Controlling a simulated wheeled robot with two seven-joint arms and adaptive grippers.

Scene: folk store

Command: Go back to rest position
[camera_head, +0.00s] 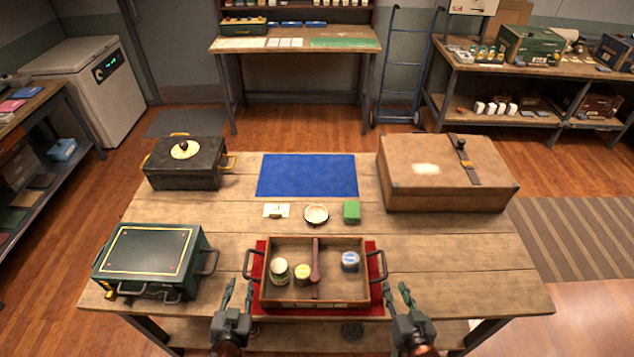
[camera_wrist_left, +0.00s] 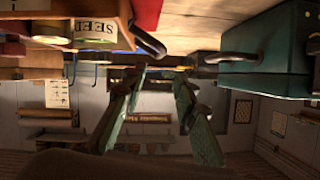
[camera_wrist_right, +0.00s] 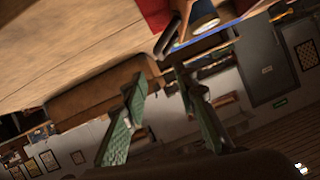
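My left gripper (camera_head: 236,300) is at the table's front edge, just left of the wooden tray, and its fingers are apart with nothing between them; they also show in the left wrist view (camera_wrist_left: 148,100). My right gripper (camera_head: 402,303) is at the front edge, just right of the tray, also with fingers apart and empty in the right wrist view (camera_wrist_right: 160,95). The wooden tray (camera_head: 332,301) sits on a red mat (camera_head: 374,305) at the front middle of the table. It holds several small round containers and a dark red divider or bar (camera_head: 316,262).
A green case (camera_head: 150,252) stands at the left, a black box (camera_head: 185,163) behind it, and a brown case (camera_head: 440,175) at the back right. A blue mat (camera_head: 307,175) and small items, including a green block (camera_head: 351,212), lie between. The table's right front (camera_head: 470,270) is clear.

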